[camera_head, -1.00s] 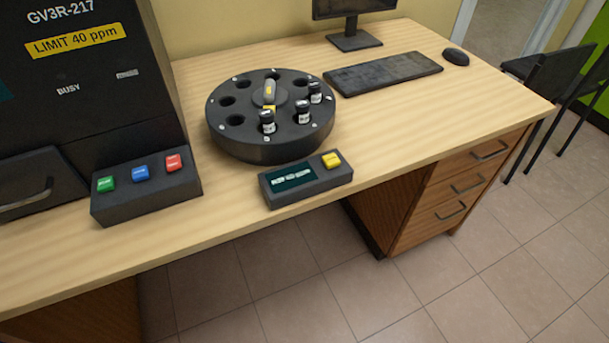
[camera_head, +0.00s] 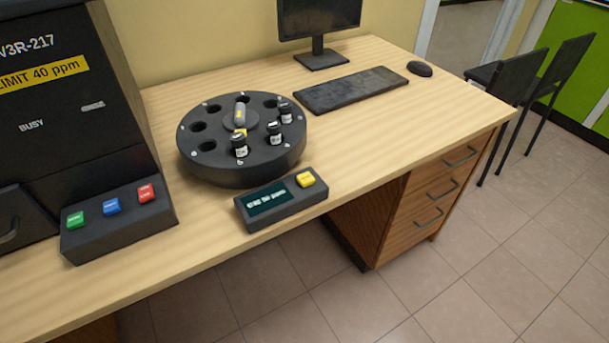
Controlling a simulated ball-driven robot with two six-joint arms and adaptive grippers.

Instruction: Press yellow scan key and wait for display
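The yellow scan key (camera_head: 306,179) sits on the right end of a small dark scanner box (camera_head: 283,213) near the desk's front edge. Neither of my grippers is in view.
A black analyzer (camera_head: 60,120) marked "LIMIT 40 ppm" stands at left, with a panel (camera_head: 120,232) of green, blue and red keys before it. A keyboard (camera_head: 352,90), mouse (camera_head: 420,69) and monitor (camera_head: 320,20) are at the back. The desk's right part (camera_head: 400,125) is clear.

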